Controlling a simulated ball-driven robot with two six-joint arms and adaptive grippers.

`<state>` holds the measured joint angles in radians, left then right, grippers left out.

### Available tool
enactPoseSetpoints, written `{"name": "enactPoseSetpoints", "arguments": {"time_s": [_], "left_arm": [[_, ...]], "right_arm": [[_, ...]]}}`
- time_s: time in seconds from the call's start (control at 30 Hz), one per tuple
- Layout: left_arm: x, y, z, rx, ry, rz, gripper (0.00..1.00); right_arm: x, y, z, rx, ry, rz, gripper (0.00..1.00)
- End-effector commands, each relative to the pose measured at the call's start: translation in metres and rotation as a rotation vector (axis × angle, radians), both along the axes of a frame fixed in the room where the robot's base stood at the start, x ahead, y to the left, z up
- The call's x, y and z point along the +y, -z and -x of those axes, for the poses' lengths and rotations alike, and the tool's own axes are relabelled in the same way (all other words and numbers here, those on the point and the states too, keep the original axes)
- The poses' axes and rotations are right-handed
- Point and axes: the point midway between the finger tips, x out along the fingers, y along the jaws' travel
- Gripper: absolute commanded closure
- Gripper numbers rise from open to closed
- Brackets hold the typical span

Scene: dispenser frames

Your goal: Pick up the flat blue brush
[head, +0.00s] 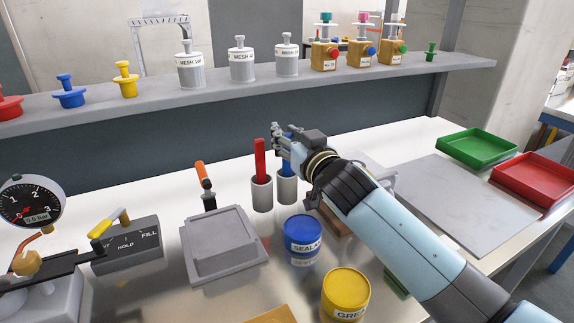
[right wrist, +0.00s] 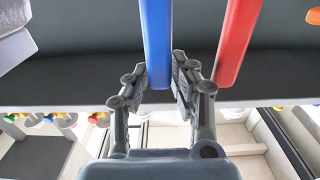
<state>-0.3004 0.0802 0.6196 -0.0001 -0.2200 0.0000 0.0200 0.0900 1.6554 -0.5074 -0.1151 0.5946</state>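The blue brush (head: 286,168) stands upright in the right one of two grey cups, its handle partly hidden by my right gripper. In the right wrist view the blue handle (right wrist: 156,40) lies between the two finger pads, with no clear gap on either side. My right gripper (head: 284,138) is at the upper part of the handle and appears shut on it; it also shows in the right wrist view (right wrist: 161,78). The brush's lower end is hidden in its grey cup (head: 287,189). My left gripper is not in view.
A red brush (head: 260,160) stands close by in the left grey cup (head: 262,194). A blue sealant can (head: 302,240) and a yellow can (head: 345,294) stand in front. A shelf (head: 130,107) with several containers runs behind.

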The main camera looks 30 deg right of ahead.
Motion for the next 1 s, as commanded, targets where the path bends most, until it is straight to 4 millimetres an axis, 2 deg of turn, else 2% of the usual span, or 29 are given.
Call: {"name": "enactPoseSetpoints", "arguments": {"time_s": [0.03, 0.13, 0.17, 0.57, 0.67, 0.87, 1.0], "left_arm": [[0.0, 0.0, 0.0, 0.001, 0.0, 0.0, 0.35], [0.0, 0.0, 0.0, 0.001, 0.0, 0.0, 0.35], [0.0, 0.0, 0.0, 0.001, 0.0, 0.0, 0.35], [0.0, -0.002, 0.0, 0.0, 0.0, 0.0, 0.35], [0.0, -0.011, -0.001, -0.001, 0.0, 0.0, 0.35], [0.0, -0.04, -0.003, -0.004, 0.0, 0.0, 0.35], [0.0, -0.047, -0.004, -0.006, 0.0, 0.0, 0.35]], "right_arm": [[0.0, 0.0, 0.0, 0.0, 0.0, 0.0, 0.86], [0.0, 0.0, 0.0, 0.0, 0.0, 0.0, 0.99], [0.0, 0.0, 0.0, 0.0, 0.0, 0.0, 1.0], [0.0, -0.003, 0.0, 0.0, 0.0, 0.0, 1.0], [0.0, -0.015, 0.0, -0.001, 0.0, -0.002, 1.0], [0.0, -0.059, 0.0, -0.002, 0.0, -0.002, 1.0], [0.0, -0.084, 0.0, -0.003, -0.001, -0.001, 1.0]]}}
